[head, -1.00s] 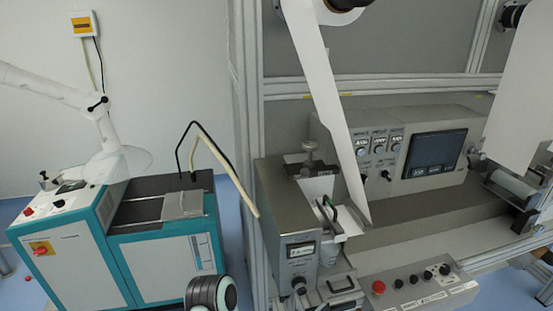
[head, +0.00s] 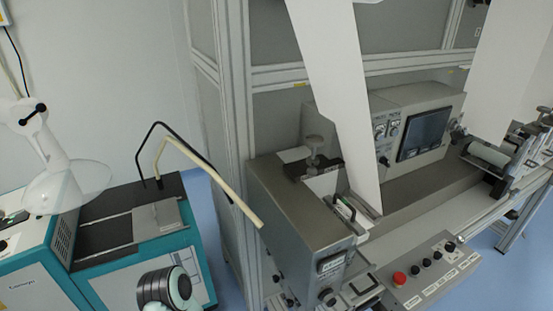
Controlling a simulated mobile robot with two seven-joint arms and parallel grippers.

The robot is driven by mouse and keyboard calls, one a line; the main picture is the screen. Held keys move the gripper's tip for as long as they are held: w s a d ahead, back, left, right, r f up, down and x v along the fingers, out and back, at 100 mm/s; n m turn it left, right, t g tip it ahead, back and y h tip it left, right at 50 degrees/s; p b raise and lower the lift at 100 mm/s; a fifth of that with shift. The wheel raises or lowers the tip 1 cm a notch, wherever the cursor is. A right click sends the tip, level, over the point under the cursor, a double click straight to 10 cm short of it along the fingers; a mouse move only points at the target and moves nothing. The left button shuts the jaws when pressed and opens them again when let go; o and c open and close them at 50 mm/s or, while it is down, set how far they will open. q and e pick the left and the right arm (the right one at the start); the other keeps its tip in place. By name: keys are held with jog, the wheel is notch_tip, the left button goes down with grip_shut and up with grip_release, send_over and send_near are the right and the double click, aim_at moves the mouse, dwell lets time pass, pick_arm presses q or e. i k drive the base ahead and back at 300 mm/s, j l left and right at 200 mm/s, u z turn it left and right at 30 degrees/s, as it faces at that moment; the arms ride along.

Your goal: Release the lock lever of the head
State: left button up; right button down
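The grey head unit (head: 285,215) of the converter stands in the middle, beside the paper web. A round grey knob (head: 314,143) on a clamp stands on its top. A small black curved handle (head: 344,208) sits at its right side, by the paper; I cannot tell for sure whether this is the lock lever. The unit's front has a small display panel (head: 330,263) and a black knob (head: 326,297) below it. A second dark handle (head: 364,284) is low on the right. Neither of my grippers shows.
The white paper web (head: 340,95) hangs down just behind the head. A red button (head: 399,279) and several black knobs are on the front panel. A teal cabinet (head: 135,255), a bent cream rod (head: 205,170) and a white lamp (head: 65,185) are at the left.

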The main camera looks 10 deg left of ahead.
aim_at(312, 171)
jog(key=i+j, duration=0.1)
jog(key=j, duration=0.9)
jog(key=i+j, duration=0.15)
jog(key=j, duration=0.35)
jog(key=i+j, duration=0.1)
jog(key=j, duration=0.4)
